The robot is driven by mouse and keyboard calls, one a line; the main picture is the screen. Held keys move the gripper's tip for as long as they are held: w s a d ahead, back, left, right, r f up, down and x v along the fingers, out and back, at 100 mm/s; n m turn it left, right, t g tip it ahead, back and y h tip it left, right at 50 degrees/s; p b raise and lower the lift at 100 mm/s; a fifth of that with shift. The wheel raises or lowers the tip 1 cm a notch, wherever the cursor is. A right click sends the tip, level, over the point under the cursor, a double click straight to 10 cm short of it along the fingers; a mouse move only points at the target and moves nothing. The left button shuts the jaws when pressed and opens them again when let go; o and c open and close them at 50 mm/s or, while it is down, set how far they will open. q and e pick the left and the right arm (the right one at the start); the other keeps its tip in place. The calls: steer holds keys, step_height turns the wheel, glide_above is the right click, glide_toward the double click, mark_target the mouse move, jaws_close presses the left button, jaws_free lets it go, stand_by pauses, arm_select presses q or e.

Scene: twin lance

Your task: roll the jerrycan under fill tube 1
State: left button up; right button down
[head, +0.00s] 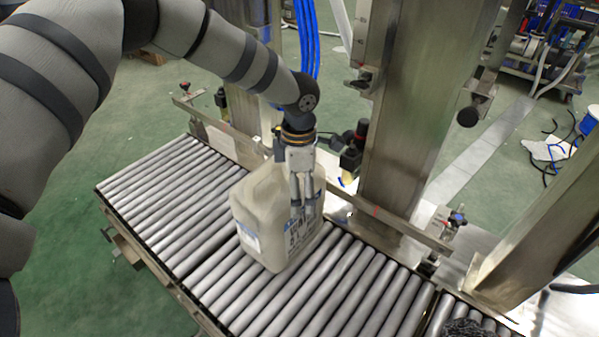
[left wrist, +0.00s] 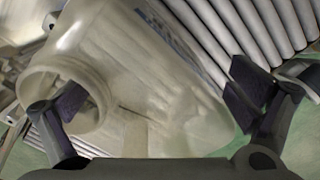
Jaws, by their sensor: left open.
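A translucent whitish jerrycan (head: 262,225) with printed labels stands upright on the roller conveyor (head: 165,195). My left gripper (head: 305,200) points down at the can's right side in the head view, its fingers in front of the printed face. In the left wrist view the jerrycan (left wrist: 130,70) fills the space between the open fingers. One finger overlaps the round neck at the left; the other is beyond the can's edge at the right. I cannot tell whether either touches it. Fill tube 1 cannot be made out. My right gripper is not in view.
A steel column (head: 405,120) stands just behind the conveyor, with a second post (head: 545,215) at the right. A guide rail (head: 385,222) runs along the far side. Rollers are bare on both sides of the can. Blue hoses (head: 307,40) hang behind my arm.

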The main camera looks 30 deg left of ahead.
arm_select(q)
steer(key=shift+f, duration=0.3)
steer(key=shift+c, duration=0.2)
